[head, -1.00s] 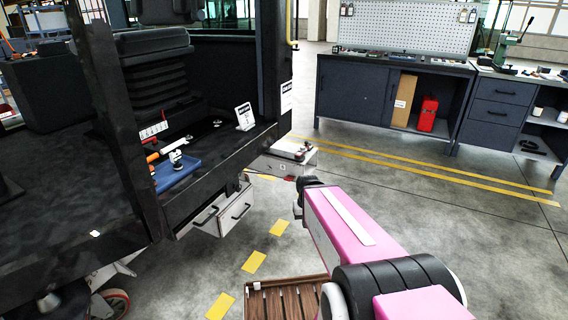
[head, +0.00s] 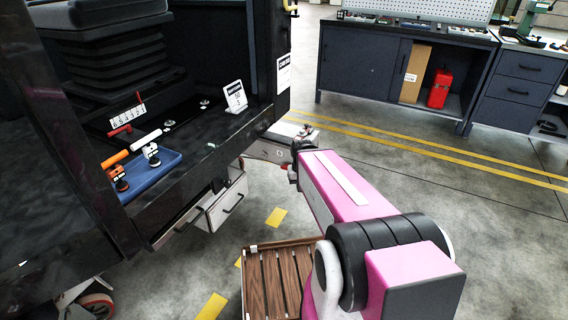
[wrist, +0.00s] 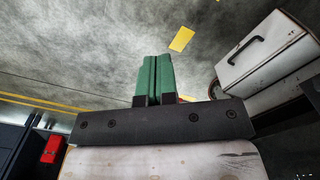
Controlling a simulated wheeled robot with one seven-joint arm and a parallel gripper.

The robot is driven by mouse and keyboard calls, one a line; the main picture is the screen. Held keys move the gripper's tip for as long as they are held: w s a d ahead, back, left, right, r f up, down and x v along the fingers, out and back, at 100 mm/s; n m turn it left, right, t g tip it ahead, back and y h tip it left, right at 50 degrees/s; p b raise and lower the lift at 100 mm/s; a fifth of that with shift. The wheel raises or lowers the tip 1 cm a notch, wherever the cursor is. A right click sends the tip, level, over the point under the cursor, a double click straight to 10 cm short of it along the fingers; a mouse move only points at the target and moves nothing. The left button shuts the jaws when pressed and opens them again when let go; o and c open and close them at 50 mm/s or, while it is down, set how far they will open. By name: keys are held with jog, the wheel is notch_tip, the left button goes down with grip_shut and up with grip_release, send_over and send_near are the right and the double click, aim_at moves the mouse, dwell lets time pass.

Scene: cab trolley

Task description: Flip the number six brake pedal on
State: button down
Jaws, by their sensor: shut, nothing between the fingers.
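The cab (head: 225,140) stands at the left in the head view. On its floor is a small white numbered strip (head: 127,117), with a red lever-like piece (head: 120,131), an orange one (head: 115,159) and a white one (head: 146,140) near it. The digits are too small to read, so I cannot tell which piece is number six or whether it is on. My gripper shows in the wrist view with its green fingers (wrist: 154,78) shut and empty, over grey floor. It is apart from the strip and levers, which do not show in the wrist view.
A blue tray (head: 152,174) with two small knobs lies at the cab's edge. A white sign (head: 235,97) stands near the cab post. A white drawer box (head: 226,205) hangs below. A wooden slatted platform (head: 254,285) is by my arm. Open floor lies right, before a workbench (head: 358,68).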

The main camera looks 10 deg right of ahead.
jog(key=w+f+m, duration=0.1)
jog(key=w+m, duration=0.2)
jog(key=w, duration=1.5)
jog(key=w+f+m+t+h, duration=0.1)
jog(key=w+m, duration=0.3)
jog(key=w, duration=1.5)
jog(key=shift+a+f, duration=0.35)
jog(key=shift+f, duration=0.35)
jog(key=shift+f, duration=0.1)
send_over(285, 166)
jog(key=f, duration=0.9)
jog(key=shift+w, duration=0.2)
jog(key=f, duration=0.3)
jog(key=shift+s+a+f, duration=0.2)
jog(key=shift+s, duration=0.2)
jog(key=shift+s+a+f, duration=0.1)
jog(key=shift+s+f, duration=0.05)
jog(key=shift+f, duration=0.4)
